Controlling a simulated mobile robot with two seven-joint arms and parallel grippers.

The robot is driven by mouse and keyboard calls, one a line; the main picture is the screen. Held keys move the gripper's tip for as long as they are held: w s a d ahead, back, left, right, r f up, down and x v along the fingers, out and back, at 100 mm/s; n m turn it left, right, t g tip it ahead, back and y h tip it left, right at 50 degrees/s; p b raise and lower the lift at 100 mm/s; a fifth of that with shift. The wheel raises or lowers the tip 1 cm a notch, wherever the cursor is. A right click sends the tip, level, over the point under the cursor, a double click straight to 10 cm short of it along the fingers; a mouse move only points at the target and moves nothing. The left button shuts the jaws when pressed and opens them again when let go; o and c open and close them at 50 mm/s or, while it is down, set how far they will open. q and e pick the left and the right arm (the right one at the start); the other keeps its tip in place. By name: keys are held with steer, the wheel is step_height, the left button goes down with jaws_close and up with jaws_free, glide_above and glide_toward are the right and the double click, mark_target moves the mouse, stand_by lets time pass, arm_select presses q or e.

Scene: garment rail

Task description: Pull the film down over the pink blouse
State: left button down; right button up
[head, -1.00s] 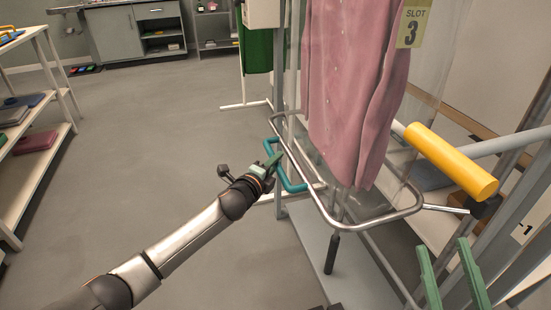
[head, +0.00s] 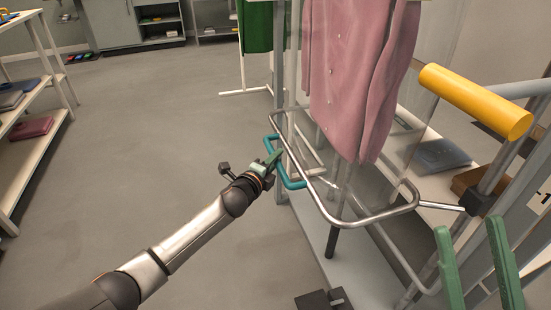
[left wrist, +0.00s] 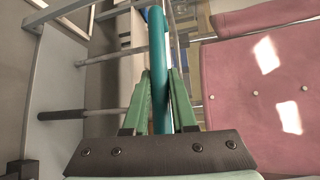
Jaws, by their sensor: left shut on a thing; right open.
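The pink blouse (head: 355,80) hangs upright at the rail, and its hem is just above a metal loop frame (head: 365,218). Clear film (head: 432,70) shows beside the blouse on the right. A teal handle (head: 291,184) is fixed to the left side of the loop. My left gripper (head: 274,160) is shut on this handle; the left wrist view shows the teal bar (left wrist: 159,70) between the green fingers, with the blouse (left wrist: 260,95) to its right. My right gripper (head: 468,240) is open and empty at lower right, apart from the loop.
A yellow cylinder (head: 476,100) on a grey bar stands right of the blouse. A green garment (head: 258,25) hangs behind at left. Shelves with folded clothes (head: 32,127) stand at far left. The grey floor (head: 150,140) between is clear.

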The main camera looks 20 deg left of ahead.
arm_select(q)
steer(key=shift+a, duration=0.1)
steer(key=c, duration=0.7)
jaws_free()
steer(key=shift+c, duration=0.2)
steer(key=shift+s, duration=0.1)
steer(key=shift+s+r+p, duration=0.1)
steer(key=shift+s+p, duration=0.2)
steer(key=shift+s, duration=0.05)
steer(key=p+v, duration=0.3)
steer(key=v, duration=0.8)
steer(key=shift+s+a, duration=0.15)
steer(key=shift+s, duration=0.1)
arm_select(e)
steer(key=shift+w+d+r+m+h, duration=0.15)
steer(key=shift+w+r+h, duration=0.2)
steer(key=shift+r, duration=0.25)
steer(key=shift+w+d+r+m+h, duration=0.15)
steer(key=shift+w+r+h, duration=0.1)
steer(key=shift+r+h, duration=0.25)
steer(key=shift+a+r+y, duration=0.1)
steer(key=shift+r+y, duration=0.05)
steer(key=shift+y, duration=0.2)
